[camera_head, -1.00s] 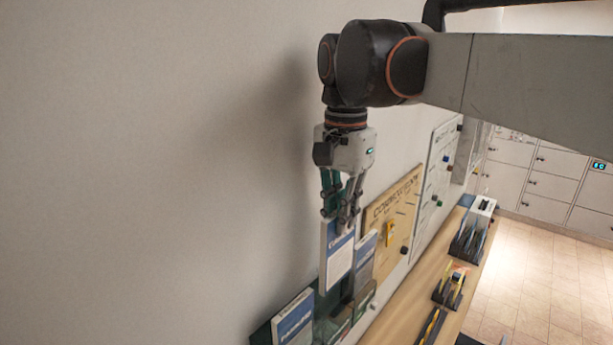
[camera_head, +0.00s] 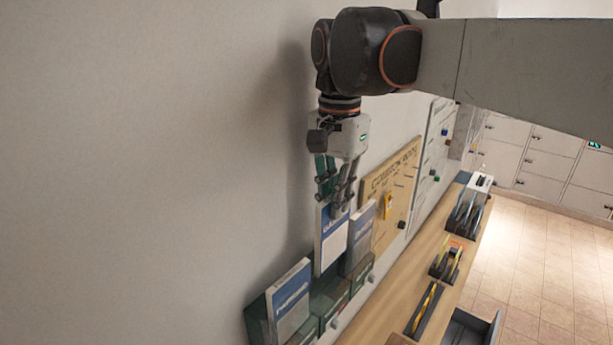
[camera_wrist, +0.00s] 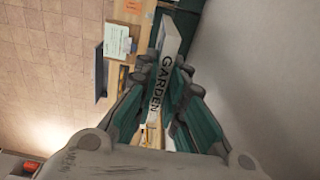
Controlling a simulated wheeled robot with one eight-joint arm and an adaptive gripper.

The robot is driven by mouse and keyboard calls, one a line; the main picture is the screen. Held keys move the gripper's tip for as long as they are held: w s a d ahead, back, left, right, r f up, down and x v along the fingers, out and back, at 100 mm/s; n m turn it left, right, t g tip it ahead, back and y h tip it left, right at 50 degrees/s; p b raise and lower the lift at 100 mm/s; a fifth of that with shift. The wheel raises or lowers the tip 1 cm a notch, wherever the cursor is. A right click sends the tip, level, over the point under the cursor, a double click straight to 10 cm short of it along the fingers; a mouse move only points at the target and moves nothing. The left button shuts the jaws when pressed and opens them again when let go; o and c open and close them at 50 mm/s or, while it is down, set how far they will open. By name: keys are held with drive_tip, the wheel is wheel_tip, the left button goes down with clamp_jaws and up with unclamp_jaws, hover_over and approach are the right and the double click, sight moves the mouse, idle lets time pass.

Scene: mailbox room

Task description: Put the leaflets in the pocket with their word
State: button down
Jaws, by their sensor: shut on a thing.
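My gripper (camera_head: 341,203) is shut on the top of a white and blue leaflet (camera_head: 331,246), which hangs upright. In the wrist view, my gripper (camera_wrist: 163,105) closes on a pale strip reading GARDEN (camera_wrist: 160,85). A dark green pocket rack (camera_head: 327,301) is on the wall below. The held leaflet's lower end is at the middle pocket's opening; how deep it sits is unclear. A blue and white leaflet (camera_head: 291,304) stands in the left pocket, its word too small to read. Another leaflet (camera_head: 361,238) stands just right of the held one.
A wooden board (camera_head: 389,198) and a white board (camera_head: 430,165) hang to the right. Bare wall lies left. Lockers (camera_head: 540,155) stand beyond the open floor.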

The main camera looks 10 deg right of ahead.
sight(333, 235)
drive_tip(key=shift+f+b, duration=2.25)
drive_tip(key=shift+f, duration=1.9)
drive_tip(key=c, duration=1.6)
unclamp_jaws()
wheel_tip(333, 235, up, 12)
